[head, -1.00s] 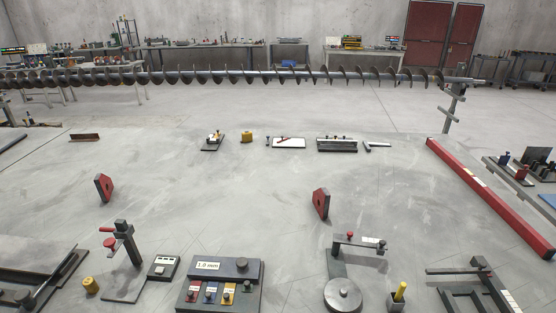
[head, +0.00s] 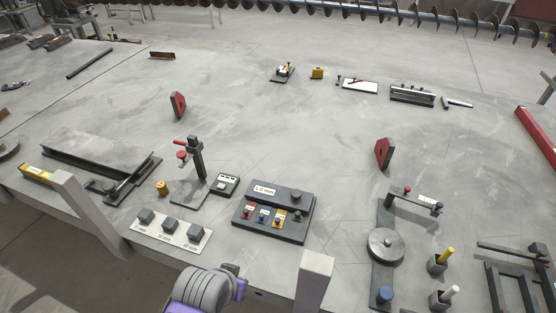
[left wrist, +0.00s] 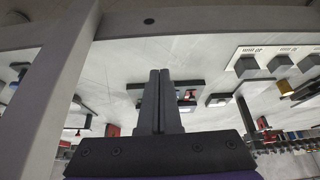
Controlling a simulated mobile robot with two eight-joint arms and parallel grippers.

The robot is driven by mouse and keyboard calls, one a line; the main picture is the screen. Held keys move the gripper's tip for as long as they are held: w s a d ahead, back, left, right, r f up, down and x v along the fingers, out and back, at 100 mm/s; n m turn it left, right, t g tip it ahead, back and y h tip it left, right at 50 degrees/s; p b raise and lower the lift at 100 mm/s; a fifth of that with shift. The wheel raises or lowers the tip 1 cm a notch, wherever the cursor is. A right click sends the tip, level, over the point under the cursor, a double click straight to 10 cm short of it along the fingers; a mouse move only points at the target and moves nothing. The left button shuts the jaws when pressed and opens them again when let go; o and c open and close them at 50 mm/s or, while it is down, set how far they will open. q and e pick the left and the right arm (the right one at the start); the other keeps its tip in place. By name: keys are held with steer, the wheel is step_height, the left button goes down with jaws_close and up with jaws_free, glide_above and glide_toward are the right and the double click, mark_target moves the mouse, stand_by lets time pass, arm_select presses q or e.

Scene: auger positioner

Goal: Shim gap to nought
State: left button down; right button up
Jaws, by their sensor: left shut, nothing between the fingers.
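A dark shim box (head: 240,217) labelled 1.0 mm sits near the table's front edge, with small red, blue and yellow knobbed pieces in its front row. A white plate (head: 160,240) with dark grey blocks (head: 170,225) lies to its left. In the left wrist view the box (left wrist: 199,84) is partly hidden behind my left gripper (left wrist: 160,73), whose fingers are shut with nothing between them. The plate (left wrist: 262,49) shows at the upper right there. The left gripper's fingers are not visible in the head view. My right gripper is in neither view.
A clamp stand (head: 197,158) with red handles and a small display unit (head: 225,184) stand left of the box. Grey posts (head: 313,283) rise at the front edge. Red angled blocks (head: 384,153) stand farther back. The table's middle is open.

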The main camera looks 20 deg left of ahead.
mark_target(262, 217)
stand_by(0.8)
arm_select(q)
step_height(262, 217, down, 9)
steer(key=d+m+t+y+b, duration=0.1)
steer(key=d+m+y+b, duration=0.1)
steer(key=m+y+b, duration=0.4)
steer(key=w+d+r+m+t+b, duration=0.1)
steer(key=d+r+m+t+b, duration=0.3)
steer(key=d+m+t+b, duration=0.25)
steer(key=shift+m+t+y, duration=0.25)
steer(key=shift+t+y, duration=0.05)
steer(key=shift+t, duration=0.35)
steer(key=b+x, duration=0.2)
steer(key=x, duration=2.1)
steer(key=shift+a+r+b, duration=0.15)
steer(key=shift+b, duration=0.15)
steer(key=shift+w+a, duration=0.1)
steer(key=shift+w, duration=0.1)
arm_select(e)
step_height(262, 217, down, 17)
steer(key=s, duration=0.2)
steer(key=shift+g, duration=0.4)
